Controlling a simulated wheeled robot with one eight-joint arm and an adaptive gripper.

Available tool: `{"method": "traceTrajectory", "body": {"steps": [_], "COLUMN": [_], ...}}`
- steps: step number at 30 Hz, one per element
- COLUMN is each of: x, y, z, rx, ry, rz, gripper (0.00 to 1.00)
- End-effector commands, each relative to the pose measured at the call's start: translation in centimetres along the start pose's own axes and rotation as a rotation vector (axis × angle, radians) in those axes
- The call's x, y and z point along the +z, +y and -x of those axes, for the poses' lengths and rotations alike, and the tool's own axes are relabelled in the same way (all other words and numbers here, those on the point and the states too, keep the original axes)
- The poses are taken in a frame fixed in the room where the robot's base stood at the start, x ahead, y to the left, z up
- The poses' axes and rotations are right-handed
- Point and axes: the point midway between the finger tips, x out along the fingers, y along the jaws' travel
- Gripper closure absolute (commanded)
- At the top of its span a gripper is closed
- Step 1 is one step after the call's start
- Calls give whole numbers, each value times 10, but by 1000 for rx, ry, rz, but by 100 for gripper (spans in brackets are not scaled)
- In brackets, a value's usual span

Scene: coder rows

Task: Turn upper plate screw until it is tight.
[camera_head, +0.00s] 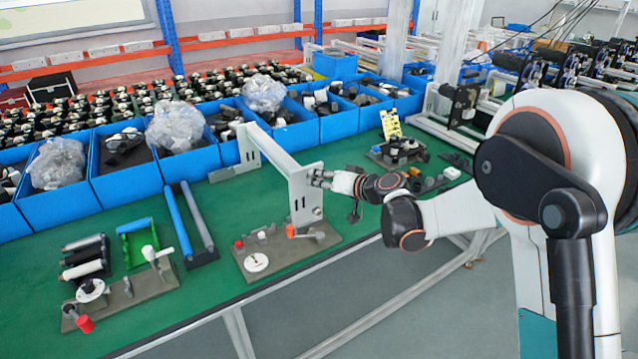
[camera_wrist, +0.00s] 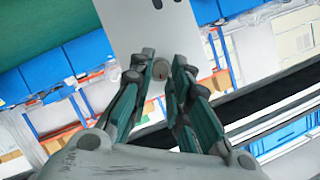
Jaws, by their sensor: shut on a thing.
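An upright pale end plate (camera_head: 303,200) stands on the green table, at the near end of a long white beam (camera_head: 268,150). My gripper (camera_head: 322,178) reaches it from the right, at its upper part. In the wrist view, my gripper (camera_wrist: 162,70) is shut on the upper plate screw (camera_wrist: 160,70), a small round head between the two fingertips. The plate (camera_wrist: 150,30) is right behind it, with two dark holes above. In the head view the fingers hide the upper screw. A lower screw (camera_head: 317,211) shows on the plate below my gripper. How tight the upper screw sits cannot be told.
A fixture base (camera_head: 255,263) with a red knob and a white disc stands in front of the plate. Blue bins (camera_head: 185,165) line the back. A small fixture with a yellow part (camera_head: 391,124) is behind my wrist. Green table is bare at front left of centre.

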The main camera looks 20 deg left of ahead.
Motion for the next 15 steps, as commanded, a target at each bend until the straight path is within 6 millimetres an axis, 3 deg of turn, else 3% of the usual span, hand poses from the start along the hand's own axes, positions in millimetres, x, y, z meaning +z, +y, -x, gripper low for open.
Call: {"method": "traceTrajectory", "body": {"steps": [15], "x": [4], "y": [8], "z": [-1], "rx": [-188], "ry": [0], "rz": [-451], "gripper": [100]}}
